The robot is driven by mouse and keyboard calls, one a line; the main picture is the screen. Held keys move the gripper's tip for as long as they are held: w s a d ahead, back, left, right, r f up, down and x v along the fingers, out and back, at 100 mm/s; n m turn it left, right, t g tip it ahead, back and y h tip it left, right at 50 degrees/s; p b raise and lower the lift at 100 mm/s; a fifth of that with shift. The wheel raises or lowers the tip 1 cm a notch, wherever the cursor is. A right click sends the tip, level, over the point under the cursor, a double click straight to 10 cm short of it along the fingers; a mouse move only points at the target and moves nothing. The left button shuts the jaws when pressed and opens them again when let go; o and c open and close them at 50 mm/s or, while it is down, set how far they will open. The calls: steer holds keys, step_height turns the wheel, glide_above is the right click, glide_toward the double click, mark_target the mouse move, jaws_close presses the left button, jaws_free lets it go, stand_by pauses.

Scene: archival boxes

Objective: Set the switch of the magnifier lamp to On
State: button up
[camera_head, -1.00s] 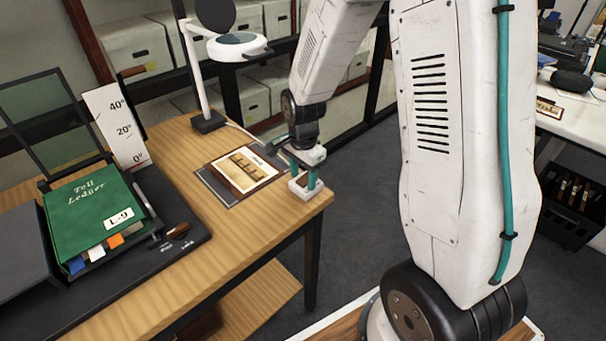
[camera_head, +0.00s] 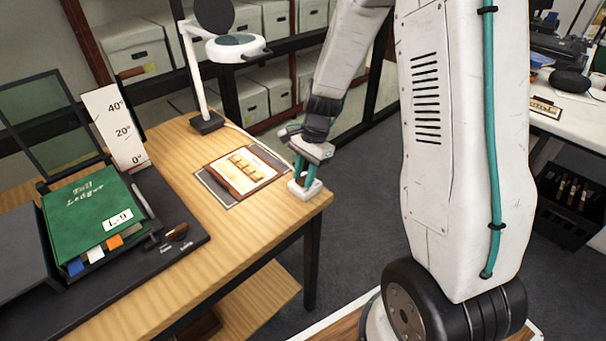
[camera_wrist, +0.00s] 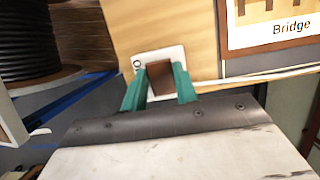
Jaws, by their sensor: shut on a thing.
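The magnifier lamp (camera_head: 238,50) stands at the back of the wooden table, with a white ring head on a white arm and a dark base. Its white switch box (camera_head: 305,192) sits at the table's right corner, and a pale cable runs from the lamp toward it. In the wrist view the switch plate (camera_wrist: 139,62) carries a brown rocker (camera_wrist: 160,78) and a small round mark. My gripper (camera_head: 304,184) is at the switch, its teal fingers shut on the rocker from both sides. The fingers hide part of the plate, and I cannot tell which position the rocker is in.
A framed card (camera_head: 243,170) lies on a grey mat just left of the switch. A green ledger (camera_head: 92,220) rests on a black stand at the left. Shelves of archival boxes (camera_head: 134,45) stand behind. The table's front middle is bare.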

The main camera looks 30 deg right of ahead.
steer(key=o, duration=1)
steer(key=v, duration=0.7)
steer(key=shift+d+r, duration=0.2)
steer(key=shift+r, duration=0.2)
steer(key=s+a+r+n+h, duration=0.1)
steer(key=s+a+r+n, duration=0.1)
steer(key=s+r+n, duration=0.3)
steer(key=s+a+r+n+t+h, duration=0.1)
steer(key=s+r+n, duration=0.4)
steer(key=s, duration=0.7)
steer(key=s+a+r+n+t+h, duration=0.1)
steer(key=s+a+r+n, duration=0.2)
steer(key=s+r+n, duration=0.2)
steer(key=shift+s+r, duration=0.25)
steer(key=shift+s, duration=0.65)
steer(key=shift+s+r, duration=0.25)
steer(key=shift+s, duration=0.65)
